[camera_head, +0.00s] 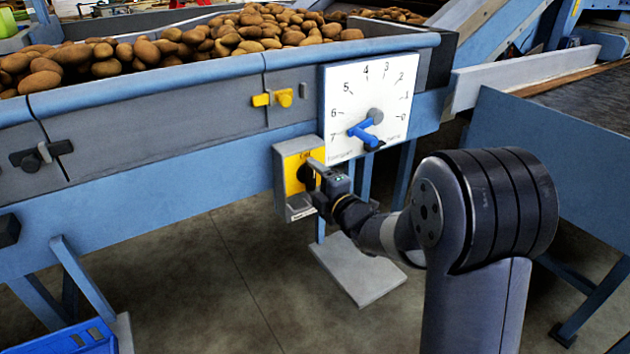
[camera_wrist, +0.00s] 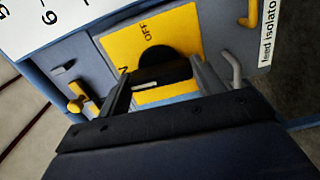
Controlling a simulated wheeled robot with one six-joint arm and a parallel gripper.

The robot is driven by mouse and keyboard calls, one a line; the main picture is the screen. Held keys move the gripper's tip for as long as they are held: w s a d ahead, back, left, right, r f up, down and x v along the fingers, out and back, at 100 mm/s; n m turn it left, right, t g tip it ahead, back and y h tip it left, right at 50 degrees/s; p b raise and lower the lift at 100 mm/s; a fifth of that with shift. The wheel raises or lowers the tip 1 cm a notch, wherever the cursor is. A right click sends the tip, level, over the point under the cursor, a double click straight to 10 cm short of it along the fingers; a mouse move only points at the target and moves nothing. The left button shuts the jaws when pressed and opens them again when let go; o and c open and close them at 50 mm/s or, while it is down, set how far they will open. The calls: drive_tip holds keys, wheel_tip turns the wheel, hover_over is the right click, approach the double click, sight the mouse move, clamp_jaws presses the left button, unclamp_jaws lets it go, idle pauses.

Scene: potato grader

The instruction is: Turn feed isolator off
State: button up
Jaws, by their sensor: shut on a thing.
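The feed isolator (camera_head: 292,170) is a grey box with a yellow face, mounted below the dial panel. In the wrist view its yellow face (camera_wrist: 185,30) carries the word OFF at the top, and a letter N shows at the left. A label reading "feed isolato" (camera_wrist: 267,32) runs along the right. Its round black knob (camera_wrist: 157,58) has a bar handle with a white mark (camera_wrist: 146,85), which lies roughly level in the picture with the mark toward the N. My gripper (camera_head: 318,178) is shut on the handle, one finger on each side (camera_wrist: 163,84). The fingers hide part of the handle.
A white dial panel (camera_head: 345,88) with a blue pointer lever (camera_head: 363,133) is close above my gripper. A yellow latch (camera_head: 284,97) sits left of it. Potatoes (camera_head: 240,35) fill the trough above. A grey foot plate (camera_head: 357,270) is below. Blue crate (camera_head: 75,340) at lower left.

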drive_tip(key=m, duration=0.4)
drive_tip(key=shift+m+b, duration=0.3)
drive_tip(key=shift+b, duration=0.1)
drive_tip(key=m, duration=0.4)
drive_tip(key=m+p, duration=0.1)
drive_tip(key=m, duration=0.4)
drive_tip(key=shift+m+p, duration=0.8)
drive_tip(key=shift+m, duration=1.1)
drive_tip(key=o, duration=1)
drive_tip(key=p+v, duration=0.1)
drive_tip(key=v, duration=1)
